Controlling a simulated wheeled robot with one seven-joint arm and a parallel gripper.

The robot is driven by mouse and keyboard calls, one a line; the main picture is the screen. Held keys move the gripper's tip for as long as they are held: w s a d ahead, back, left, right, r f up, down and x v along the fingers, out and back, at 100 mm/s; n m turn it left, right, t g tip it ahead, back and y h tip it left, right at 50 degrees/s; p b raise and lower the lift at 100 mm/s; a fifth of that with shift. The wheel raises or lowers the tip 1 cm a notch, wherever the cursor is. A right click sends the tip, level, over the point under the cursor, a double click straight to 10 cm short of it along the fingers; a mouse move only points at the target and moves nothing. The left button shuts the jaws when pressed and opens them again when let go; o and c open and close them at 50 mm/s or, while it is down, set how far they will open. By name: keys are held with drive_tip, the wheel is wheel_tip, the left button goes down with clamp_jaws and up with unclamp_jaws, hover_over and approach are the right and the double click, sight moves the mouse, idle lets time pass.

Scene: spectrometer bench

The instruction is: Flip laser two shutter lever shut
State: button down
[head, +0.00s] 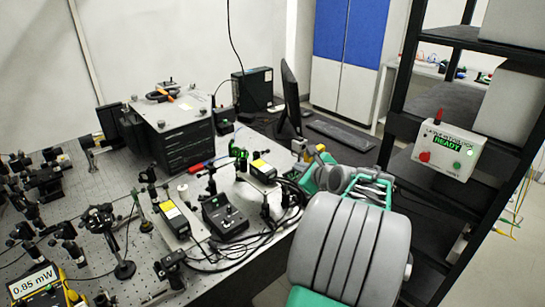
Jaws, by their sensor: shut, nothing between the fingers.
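Two laser modules with yellow labels are on the optical bench in the head view. One laser (263,168) is nearer the back and the other laser (174,218) is further left and nearer. I cannot read which is laser two. Upright posts and mounts stand at their ends; the shutter levers are too small to make out. My gripper (305,155) is at the far end of my arm, right of the back laser, near the bench's right side. It is shut and empty, small and partly hidden by my arm links. I see no contact with a lever.
A black control box (225,215) with loose cables sits between the lasers. Mounts and posts crowd the bench's left side around a power meter (35,283) reading 0.85 mW. A monitor (290,95) stands behind. A panel (447,152) reading READY is on the right rack.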

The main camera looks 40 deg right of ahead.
drive_tip(key=w+f+p, duration=0.2)
drive_tip(key=w+p, duration=0.1)
drive_tip(key=w, duration=0.9)
